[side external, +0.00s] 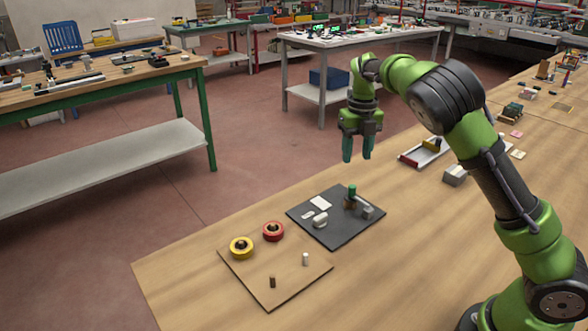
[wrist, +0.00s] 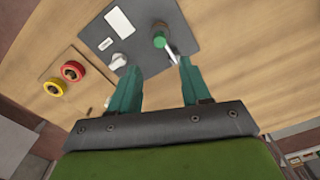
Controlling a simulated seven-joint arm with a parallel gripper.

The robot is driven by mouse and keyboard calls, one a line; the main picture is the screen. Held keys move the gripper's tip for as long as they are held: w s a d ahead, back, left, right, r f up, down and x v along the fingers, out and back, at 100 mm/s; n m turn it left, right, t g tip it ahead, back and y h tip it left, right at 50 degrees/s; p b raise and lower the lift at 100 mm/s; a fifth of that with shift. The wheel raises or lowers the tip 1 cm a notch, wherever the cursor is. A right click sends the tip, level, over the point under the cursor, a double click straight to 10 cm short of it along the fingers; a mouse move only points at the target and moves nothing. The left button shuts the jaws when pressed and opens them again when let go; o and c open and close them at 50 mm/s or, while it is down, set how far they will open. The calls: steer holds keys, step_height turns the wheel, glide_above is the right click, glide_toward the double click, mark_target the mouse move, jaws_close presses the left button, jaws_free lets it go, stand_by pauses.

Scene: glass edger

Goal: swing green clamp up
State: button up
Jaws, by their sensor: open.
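The green clamp (side external: 352,191) stands at the far right part of a dark grey plate (side external: 343,236) on the wooden table. Its green knob shows on top in the side external view, and in the wrist view the green clamp (wrist: 160,40) shows as a round green cap beside a light bar. My gripper (side external: 357,158) hangs above the plate, pointing down, its teal fingers apart with nothing between them. In the wrist view my gripper (wrist: 160,73) has its fingertips just short of the clamp in the picture. There is clear air between fingers and clamp.
A white knob (side external: 320,221), a white label (side external: 321,203) and a grey block (side external: 368,212) are on the dark plate. A wooden board (side external: 290,285) beside it carries a yellow ring (side external: 241,247), a red ring (side external: 273,231) and small pegs. A tray (side external: 425,153) stands to the right.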

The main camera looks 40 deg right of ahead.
mark_target(353, 186)
step_height(353, 186, down, 10)
steer(key=shift+f, duration=0.25)
jaws_close()
stand_by(0.3)
